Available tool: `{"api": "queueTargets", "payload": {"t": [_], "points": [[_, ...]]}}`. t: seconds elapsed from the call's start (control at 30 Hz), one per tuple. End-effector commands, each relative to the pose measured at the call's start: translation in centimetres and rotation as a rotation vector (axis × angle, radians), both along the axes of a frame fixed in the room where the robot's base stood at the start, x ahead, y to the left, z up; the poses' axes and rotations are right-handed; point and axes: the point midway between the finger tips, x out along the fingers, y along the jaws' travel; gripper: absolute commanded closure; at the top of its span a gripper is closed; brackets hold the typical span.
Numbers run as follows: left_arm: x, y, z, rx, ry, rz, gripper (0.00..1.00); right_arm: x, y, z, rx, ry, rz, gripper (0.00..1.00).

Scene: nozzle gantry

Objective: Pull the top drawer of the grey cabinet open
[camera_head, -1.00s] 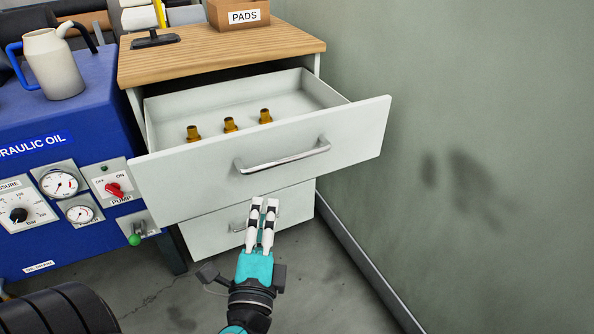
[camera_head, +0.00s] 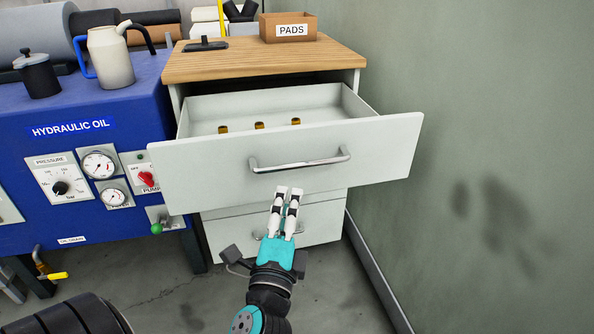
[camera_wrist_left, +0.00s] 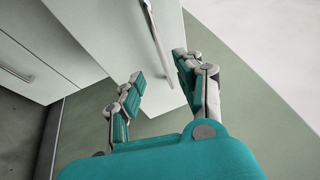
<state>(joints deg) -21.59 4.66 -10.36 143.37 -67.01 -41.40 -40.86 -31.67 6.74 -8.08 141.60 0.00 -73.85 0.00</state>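The grey cabinet (camera_head: 190,98) has its top drawer (camera_head: 220,175) pulled well out, with the inside showing. Its bar handle (camera_head: 300,163) runs across the drawer front and also shows in the left wrist view (camera_wrist_left: 157,42). My left gripper (camera_head: 288,192) is in front of the cabinet, just below the handle in the head view. In the left wrist view its fingers (camera_wrist_left: 161,70) are apart with nothing held between them. The handle lies beyond the fingertips, and no grip on it shows. My right gripper is in neither view.
Several brass nozzles (camera_head: 259,125) lie in the drawer. A lower drawer (camera_head: 320,220) is shut. A PADS box (camera_head: 289,28) stands on the wooden top. A blue hydraulic unit (camera_head: 60,150) stands left; a green-grey wall (camera_head: 480,120) rises right.

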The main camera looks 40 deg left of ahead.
Motion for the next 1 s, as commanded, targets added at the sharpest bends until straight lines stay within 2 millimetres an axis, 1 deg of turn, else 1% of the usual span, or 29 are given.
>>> {"api": "queueTargets", "payload": {"t": [0.1, 0.27, 0.3, 0.4, 0.6, 0.7, 0.8, 1.0], "points": [[0.8, 0.4, 0.1, 0.002, -0.006, 0.000, 0.64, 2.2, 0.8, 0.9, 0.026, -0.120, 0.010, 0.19], [1.8, 0.9, 0.3, 0.003, -0.004, -0.001, 0.64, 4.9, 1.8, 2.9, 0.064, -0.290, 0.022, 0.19], [2.5, 1.2, 0.7, 0.007, -0.003, -0.002, 0.64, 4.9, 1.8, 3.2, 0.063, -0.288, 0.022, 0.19], [4.5, 2.3, 1.3, 0.006, -0.003, 0.000, 0.64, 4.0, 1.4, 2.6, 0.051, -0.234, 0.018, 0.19], [7.7, 3.8, 1.7, 0.004, -0.001, -0.001, 0.64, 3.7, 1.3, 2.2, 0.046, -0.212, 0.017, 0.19], [8.6, 4.3, 1.8, 0.004, 0.000, -0.001, 0.64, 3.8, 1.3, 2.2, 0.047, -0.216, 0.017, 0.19], [9.2, 4.6, 1.9, 0.003, -0.001, -0.001, 0.64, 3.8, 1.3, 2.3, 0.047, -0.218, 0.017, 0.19], [9.5, 4.8, 1.9, 0.001, 0.002, -0.001, 0.64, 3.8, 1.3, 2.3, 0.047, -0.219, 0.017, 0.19]]}}
